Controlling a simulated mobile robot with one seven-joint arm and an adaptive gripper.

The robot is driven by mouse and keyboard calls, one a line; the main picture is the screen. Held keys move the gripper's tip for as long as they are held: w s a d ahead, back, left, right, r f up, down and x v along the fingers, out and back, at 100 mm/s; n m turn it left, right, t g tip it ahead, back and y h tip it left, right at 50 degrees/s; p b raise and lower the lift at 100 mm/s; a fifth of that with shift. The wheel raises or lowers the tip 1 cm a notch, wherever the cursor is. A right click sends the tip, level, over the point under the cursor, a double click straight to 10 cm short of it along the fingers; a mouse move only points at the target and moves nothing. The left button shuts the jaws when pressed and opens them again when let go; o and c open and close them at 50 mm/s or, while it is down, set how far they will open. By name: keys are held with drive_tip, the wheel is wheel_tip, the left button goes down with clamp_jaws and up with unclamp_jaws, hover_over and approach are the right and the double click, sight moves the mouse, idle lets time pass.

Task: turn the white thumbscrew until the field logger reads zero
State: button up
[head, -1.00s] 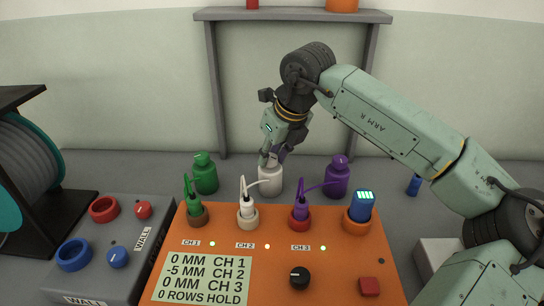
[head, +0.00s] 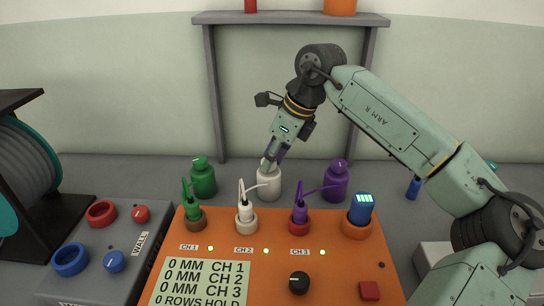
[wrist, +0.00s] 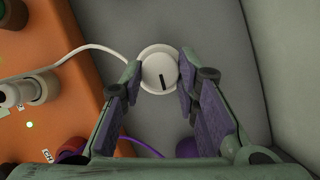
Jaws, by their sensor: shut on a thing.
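The white thumbscrew (wrist: 159,73) tops a white bottle-shaped body (head: 268,184) behind the orange panel, and a dark line marks its top. My gripper (head: 271,161) is above it, its two fingers closed on the thumbscrew's sides; the wrist view shows my gripper (wrist: 160,77) with one finger on each side. The field logger's display (head: 205,283) on the orange panel reads 0 MM for CH 1, CH 2 and CH 3, with 0 ROWS HOLD below. A white probe (head: 245,209) stands in the CH 2 socket, with a white cable to the white body.
A green body (head: 203,178) and a purple body (head: 335,182) stand either side of the white one. A blue lit device (head: 360,209), a black knob (head: 299,282) and a red button (head: 369,290) are on the panel. A grey box (head: 108,235) and a cable reel (head: 28,175) are at left.

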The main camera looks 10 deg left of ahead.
drive_tip(key=o, duration=1.2)
drive_tip(key=shift+c, duration=0.2)
drive_tip(key=v, duration=1.2)
